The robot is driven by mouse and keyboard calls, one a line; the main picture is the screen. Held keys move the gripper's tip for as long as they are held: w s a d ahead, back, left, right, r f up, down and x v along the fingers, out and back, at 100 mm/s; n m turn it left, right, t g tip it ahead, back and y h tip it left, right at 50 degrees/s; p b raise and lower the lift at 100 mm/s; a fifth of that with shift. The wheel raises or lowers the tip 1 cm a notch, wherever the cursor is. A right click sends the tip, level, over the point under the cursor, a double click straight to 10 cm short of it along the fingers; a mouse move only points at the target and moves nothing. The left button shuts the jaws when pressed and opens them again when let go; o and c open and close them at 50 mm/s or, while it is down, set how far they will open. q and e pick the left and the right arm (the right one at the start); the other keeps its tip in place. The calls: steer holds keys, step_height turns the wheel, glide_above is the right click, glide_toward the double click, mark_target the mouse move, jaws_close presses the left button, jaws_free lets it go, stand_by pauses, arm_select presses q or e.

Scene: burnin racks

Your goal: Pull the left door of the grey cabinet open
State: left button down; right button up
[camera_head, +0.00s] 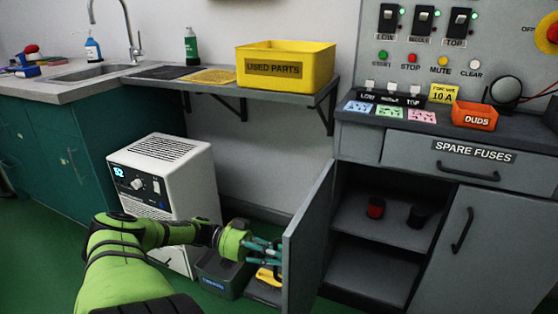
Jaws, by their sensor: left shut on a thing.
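The grey cabinet (380,148) stands at the right. Its left door (308,240) is swung open towards me and leftwards, with its inner face showing. Its right door (466,240) is closed, with a dark bar handle. My left gripper (270,250) is at the outer side of the left door, near its free edge. It is shut on the left door's handle; the door hides the handle and the fingertips. My right gripper is out of view.
Inside the cabinet, a red roll (376,208) and a black roll (417,216) stand on a shelf. A white appliance (165,175), a dark bin (222,276) and a yellow item (268,277) stand left of the door. A spare fuses drawer (450,160) above is shut.

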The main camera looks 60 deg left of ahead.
arm_select(q)
steer(key=shift+s+a+f, duration=0.1)
stand_by(0.3)
steer(key=c, duration=1.2)
jaws_free()
steer(key=shift+o, duration=0.2)
steer(key=v, duration=0.7)
steer(key=shift+s+a, duration=0.15)
steer(key=shift+a, duration=0.05)
